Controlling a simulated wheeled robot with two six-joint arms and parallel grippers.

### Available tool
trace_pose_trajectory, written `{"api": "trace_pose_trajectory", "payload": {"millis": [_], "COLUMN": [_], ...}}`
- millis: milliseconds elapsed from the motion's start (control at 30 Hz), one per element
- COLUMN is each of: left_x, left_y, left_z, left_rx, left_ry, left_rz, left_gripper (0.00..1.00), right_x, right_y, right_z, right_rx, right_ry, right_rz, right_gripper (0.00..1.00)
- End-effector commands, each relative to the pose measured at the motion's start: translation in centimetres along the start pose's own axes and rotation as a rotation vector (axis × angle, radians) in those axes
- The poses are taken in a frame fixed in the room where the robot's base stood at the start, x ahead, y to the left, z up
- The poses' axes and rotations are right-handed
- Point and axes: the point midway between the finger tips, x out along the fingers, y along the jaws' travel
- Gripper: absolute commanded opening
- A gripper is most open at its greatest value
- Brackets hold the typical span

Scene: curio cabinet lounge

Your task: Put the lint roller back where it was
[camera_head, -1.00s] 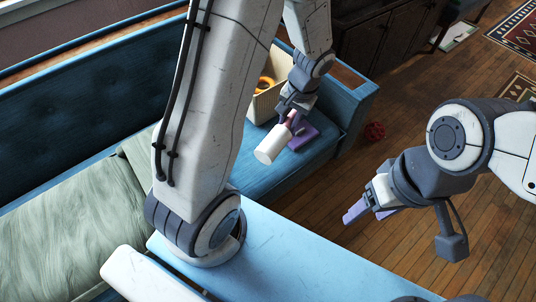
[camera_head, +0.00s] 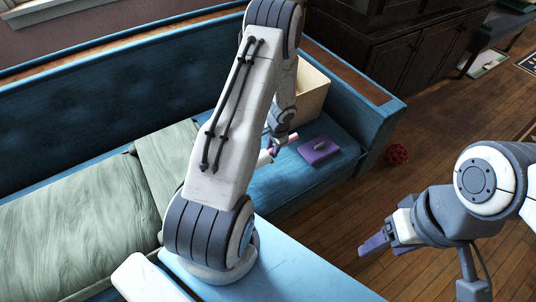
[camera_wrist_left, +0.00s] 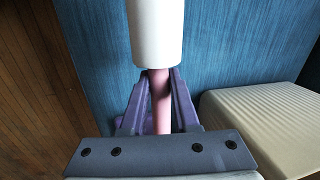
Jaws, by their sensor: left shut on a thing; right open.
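The lint roller has a white roll (camera_wrist_left: 156,32) and a pink handle (camera_wrist_left: 161,100). My left gripper (camera_wrist_left: 158,80) is shut on the handle, and the roll points away from my wrist over the blue sofa seat (camera_wrist_left: 225,50). In the head view the lint roller (camera_head: 264,157) is mostly hidden behind my left arm, beside my left gripper (camera_head: 273,147). I cannot tell whether it touches the seat. My right gripper (camera_head: 380,243) is open and empty, over the wooden floor at the lower right.
A purple flat object (camera_head: 316,152) lies on the seat right of the left gripper. A cream basket (camera_head: 312,92) stands behind, at the sofa's right end; it also shows in the wrist view (camera_wrist_left: 262,125). Green cushions (camera_head: 75,222) cover the left. A red ball (camera_head: 397,153) lies on the floor.

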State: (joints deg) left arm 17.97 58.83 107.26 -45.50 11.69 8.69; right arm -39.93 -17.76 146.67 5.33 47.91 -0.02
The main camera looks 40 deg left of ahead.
Motion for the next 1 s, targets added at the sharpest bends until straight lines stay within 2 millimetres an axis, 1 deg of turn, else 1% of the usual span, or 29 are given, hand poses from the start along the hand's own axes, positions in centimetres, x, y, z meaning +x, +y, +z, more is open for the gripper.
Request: {"api": "trace_pose_trajectory", "payload": {"millis": [33, 167, 267, 400, 467, 767, 900, 933, 967, 1000], "left_x": [0.5, 1.3, 2.4, 4.7, 5.2, 5.3, 5.8, 5.8, 5.7, 5.6], "left_y": [-0.7, -1.6, -1.6, -1.1, -1.0, -1.0, -0.9, -0.9, -0.9, -0.9], "left_z": [0.1, 0.1, 0.1, 0.1, 0.1, 0.0, 0.0, 0.0, 0.0, 0.0], "left_rx": [-0.004, -0.001, 0.001, 0.001, 0.001, 0.000, 0.000, 0.000, 0.000, 0.000], "left_ry": [-0.001, -0.001, -0.001, -0.001, 0.000, 0.001, 0.001, 0.001, 0.001, 0.001], "left_rz": [0.000, 0.000, 0.000, 0.001, 0.000, -0.001, -0.001, 0.000, 0.000, 0.000], "left_gripper": [0.00, 0.00, 0.00, 0.00, 0.00, 0.00, 0.00, 0.33, 0.44, 0.59], "right_x": [-0.3, -0.4, 0.1, 1.1, 1.3, 1.2, 1.7, 1.7, 1.6, 1.6], "right_y": [0.0, 0.0, 0.0, 0.1, 0.1, 0.1, 0.1, 0.1, 0.1, 0.1], "right_z": [0.0, 0.0, 0.0, 0.1, 0.1, 0.1, 0.1, 0.1, 0.1, 0.1], "right_rx": [0.000, 0.000, 0.000, 0.000, 0.000, 0.000, 0.000, 0.000, 0.000, 0.000], "right_ry": [0.000, 0.000, 0.000, 0.000, 0.000, 0.000, 0.000, 0.000, 0.000, 0.000], "right_rz": [0.000, 0.000, 0.000, 0.000, 0.000, 0.000, 0.000, 0.000, 0.000, 0.000], "right_gripper": [0.64, 0.64, 0.64, 0.64, 0.64, 0.64, 0.64, 0.64, 0.64, 0.64]}}
